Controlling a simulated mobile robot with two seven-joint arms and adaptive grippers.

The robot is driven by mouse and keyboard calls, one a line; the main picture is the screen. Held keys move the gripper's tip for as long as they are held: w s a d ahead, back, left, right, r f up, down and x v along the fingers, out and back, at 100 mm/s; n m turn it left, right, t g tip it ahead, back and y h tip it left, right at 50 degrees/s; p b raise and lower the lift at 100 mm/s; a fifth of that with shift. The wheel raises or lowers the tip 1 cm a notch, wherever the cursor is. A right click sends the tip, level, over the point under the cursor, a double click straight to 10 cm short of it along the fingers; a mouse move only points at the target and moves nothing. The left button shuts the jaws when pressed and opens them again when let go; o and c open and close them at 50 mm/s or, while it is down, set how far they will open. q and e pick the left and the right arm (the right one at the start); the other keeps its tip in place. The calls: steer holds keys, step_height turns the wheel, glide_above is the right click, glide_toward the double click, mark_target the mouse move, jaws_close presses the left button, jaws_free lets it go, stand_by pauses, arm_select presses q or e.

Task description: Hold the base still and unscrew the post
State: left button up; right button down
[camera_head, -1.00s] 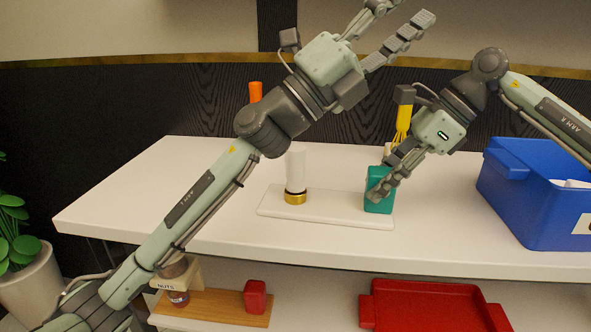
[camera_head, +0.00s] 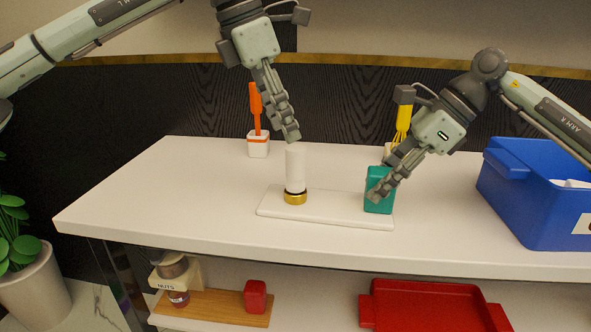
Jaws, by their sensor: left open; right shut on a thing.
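The base is a flat white plate (camera_head: 334,213) lying on the white counter. A white post (camera_head: 296,168) with a gold ring (camera_head: 295,198) at its foot stands upright near the plate's left end. A teal block (camera_head: 378,194) stands at the plate's right end. My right gripper (camera_head: 376,194) is shut on the teal block. My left gripper (camera_head: 291,137) is open, pointing down just above the post's top, and seems apart from it; its second finger is partly hidden.
An orange utensil in a white holder (camera_head: 258,148) stands behind left, and a yellow whisk (camera_head: 403,125) behind my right gripper. A blue bin (camera_head: 530,210) is at the right. A red tray (camera_head: 430,305) and a nuts jar (camera_head: 178,298) sit on the lower shelf. The counter's left is clear.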

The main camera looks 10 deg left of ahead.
mark_target(291, 189)
arm_select(q)
steer(key=shift+a+x, duration=0.2)
steer(key=shift+x, duration=1.25)
steer(key=shift+a+x, duration=0.2)
steer(key=shift+x, duration=1.3)
steer(key=shift+a+x, duration=0.25)
steer(key=shift+x, duration=1.2)
steer(key=shift+f, duration=0.2)
